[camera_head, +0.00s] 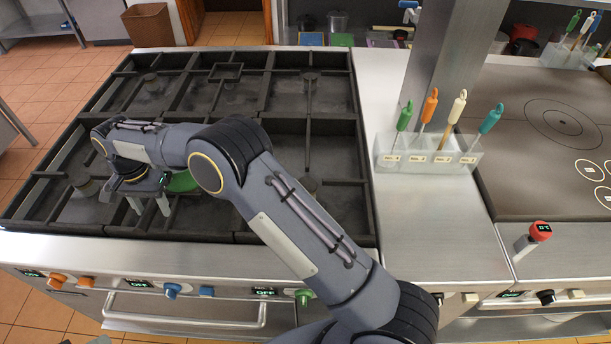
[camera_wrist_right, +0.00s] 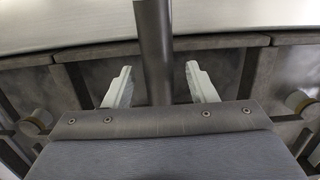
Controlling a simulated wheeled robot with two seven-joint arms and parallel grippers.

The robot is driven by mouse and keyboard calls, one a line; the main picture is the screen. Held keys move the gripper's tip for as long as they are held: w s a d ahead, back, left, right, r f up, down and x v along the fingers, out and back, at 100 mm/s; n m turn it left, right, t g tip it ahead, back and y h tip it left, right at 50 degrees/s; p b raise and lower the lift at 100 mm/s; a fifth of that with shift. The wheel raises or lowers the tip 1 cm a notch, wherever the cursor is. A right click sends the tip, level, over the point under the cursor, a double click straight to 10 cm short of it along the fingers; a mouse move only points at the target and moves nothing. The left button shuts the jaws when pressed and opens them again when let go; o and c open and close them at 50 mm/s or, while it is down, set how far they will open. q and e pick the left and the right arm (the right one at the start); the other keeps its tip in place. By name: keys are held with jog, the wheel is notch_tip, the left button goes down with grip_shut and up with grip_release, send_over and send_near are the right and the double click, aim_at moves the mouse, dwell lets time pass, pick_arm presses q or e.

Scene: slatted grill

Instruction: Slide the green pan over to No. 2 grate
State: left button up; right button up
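The green pan (camera_head: 182,182) is mostly hidden behind my right arm in the head view; only a green patch shows on the front part of the stove. My right gripper (camera_head: 149,204) points down over the front left of the grates (camera_head: 226,217). In the right wrist view my right gripper (camera_wrist_right: 160,86) is open, its two pale fingers apart. A grey round bar (camera_wrist_right: 153,45), which looks like a handle, runs between the fingers with a gap on each side. Whether it belongs to the pan cannot be told. My left gripper is not in view.
Orange (camera_head: 57,281), blue (camera_head: 172,290) and green (camera_head: 304,297) knobs line the stove front. A clear holder (camera_head: 428,158) with several coloured-handled tools stands right of the stove, beside a metal post (camera_head: 437,65). The rear grates are empty. A flat griddle (camera_head: 520,130) lies farther right.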

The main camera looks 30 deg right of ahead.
jog(key=shift+s+f, duration=0.1)
jog(key=shift+f, duration=0.05)
jog(key=r, duration=0.2)
jog(key=r+b, duration=0.1)
jog(key=r, duration=0.2)
jog(key=w+r, duration=0.1)
jog(key=r, duration=0.1)
jog(key=shift+d+r, duration=0.2)
jog(key=shift+r, duration=0.35)
jog(key=shift+d+r, duration=0.15)
jog(key=shift+d, duration=0.1)
jog(key=s+d+r+n+t+y+b, duration=0.1)
jog(key=s+d+r, duration=0.25)
jog(key=d, duration=0.45)
jog(key=s+d+r+t+y, duration=0.1)
jog(key=s+d+r, duration=0.25)
jog(key=d, duration=0.35)
jog(key=s+d+r+n+t+y+b, duration=0.1)
jog(key=s+d+r, duration=0.25)
jog(key=d, duration=0.45)
jog(key=s+d+f+n+t, duration=0.1)
jog(key=s+f, duration=0.4)
jog(key=s, duration=0.6)
jog(key=s+d+f+n+t+b, duration=0.1)
jog(key=s+d+f, duration=0.3)
jog(key=s, duration=0.8)
jog(key=shift+f+n+t, duration=0.3)
jog(key=shift+f+t, duration=0.35)
jog(key=shift+t, duration=0.15)
